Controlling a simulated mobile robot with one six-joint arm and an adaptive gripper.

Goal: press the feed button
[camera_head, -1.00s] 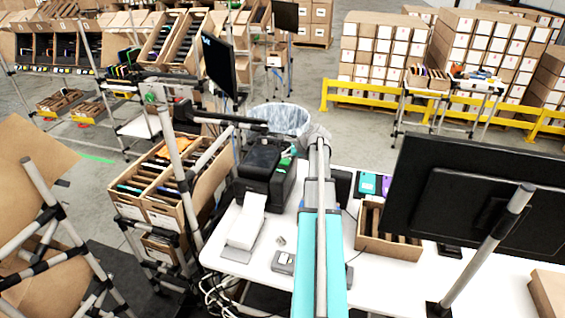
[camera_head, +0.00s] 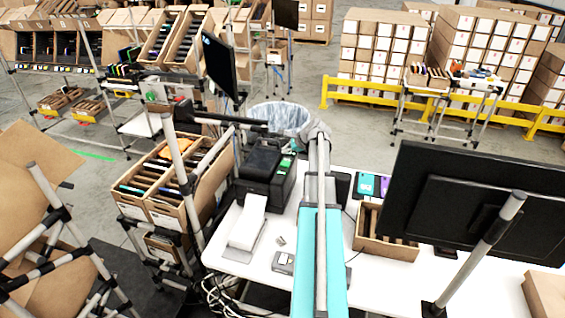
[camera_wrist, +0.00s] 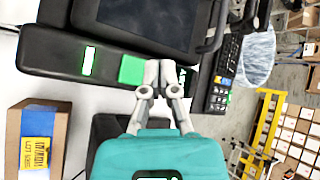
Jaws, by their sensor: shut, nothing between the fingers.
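The black label printer (camera_head: 265,172) stands on the white table, left of my arm in the head view. In the wrist view the printer (camera_wrist: 55,52) spans the upper left. Its front carries a bright green square button (camera_wrist: 132,69) and a white lit strip with a green edge (camera_wrist: 89,60). Another green-marked spot (camera_wrist: 185,76) is partly hidden behind my fingers. My gripper (camera_wrist: 158,76) is shut and empty, its tips just right of the green square; whether they touch the printer I cannot tell. The head view does not clearly show the fingertips.
A white label stack (camera_head: 248,222) lies before the printer, with a small grey device (camera_head: 284,262) nearby. A carton with dividers (camera_head: 385,240) and a black monitor (camera_head: 465,205) stand to the right. A bin with a clear liner (camera_head: 282,118) is behind.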

